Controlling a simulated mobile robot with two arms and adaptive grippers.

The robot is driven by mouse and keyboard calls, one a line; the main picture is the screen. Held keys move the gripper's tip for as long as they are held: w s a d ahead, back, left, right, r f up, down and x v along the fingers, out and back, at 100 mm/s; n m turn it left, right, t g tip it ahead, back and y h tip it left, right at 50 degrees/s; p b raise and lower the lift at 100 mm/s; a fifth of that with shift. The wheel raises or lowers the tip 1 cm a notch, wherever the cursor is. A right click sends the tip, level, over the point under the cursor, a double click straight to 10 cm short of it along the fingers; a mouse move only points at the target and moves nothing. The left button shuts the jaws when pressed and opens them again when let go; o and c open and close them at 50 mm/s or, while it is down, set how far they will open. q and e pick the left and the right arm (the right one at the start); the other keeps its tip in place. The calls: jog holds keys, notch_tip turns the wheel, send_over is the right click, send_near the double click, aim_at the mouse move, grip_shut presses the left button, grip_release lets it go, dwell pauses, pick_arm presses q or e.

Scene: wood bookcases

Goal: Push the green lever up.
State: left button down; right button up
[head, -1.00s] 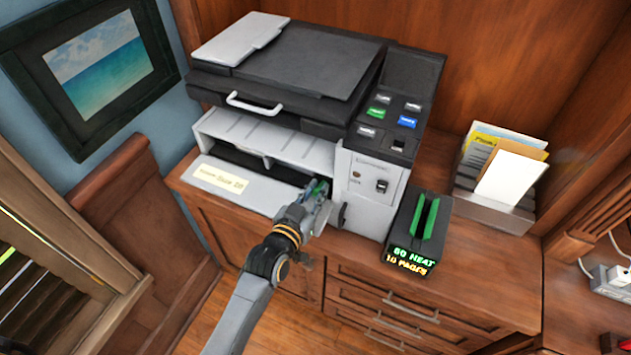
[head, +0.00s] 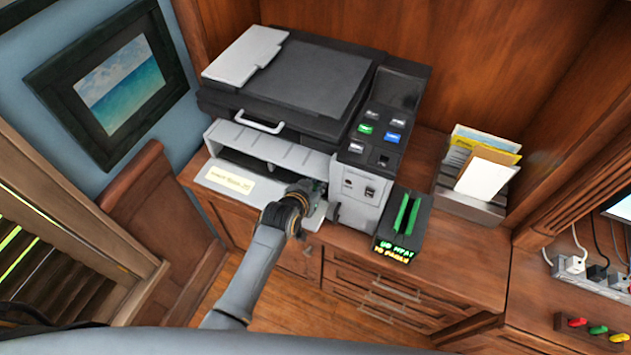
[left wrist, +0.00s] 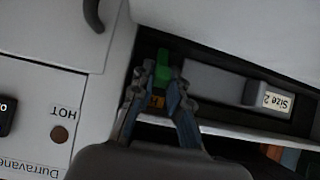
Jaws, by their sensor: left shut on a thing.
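The green lever (left wrist: 163,57) stands inside the printer's dark open front slot, in the left wrist view. My left gripper (left wrist: 161,77) is shut on it, with one finger on each side; its upper part shows beyond the fingertips. In the head view my left gripper (head: 318,191) reaches into the right end of the printer's front opening, and the lever is hidden there by the gripper and wrist. The printer (head: 300,85) stands on the wooden cabinet. My right gripper is not in view.
A black box with green slots (head: 403,225) stands right of the printer. A paper holder (head: 470,205) is behind it. Small red, green and yellow switches (head: 598,329) and a power strip (head: 590,280) are at the far right. A white labelled tray (head: 225,180) fronts the opening.

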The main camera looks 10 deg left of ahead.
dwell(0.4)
pick_arm(q)
jog(key=c, duration=1.6)
grip_release()
jog(key=shift+o, duration=0.2)
jog(key=v, duration=1.2)
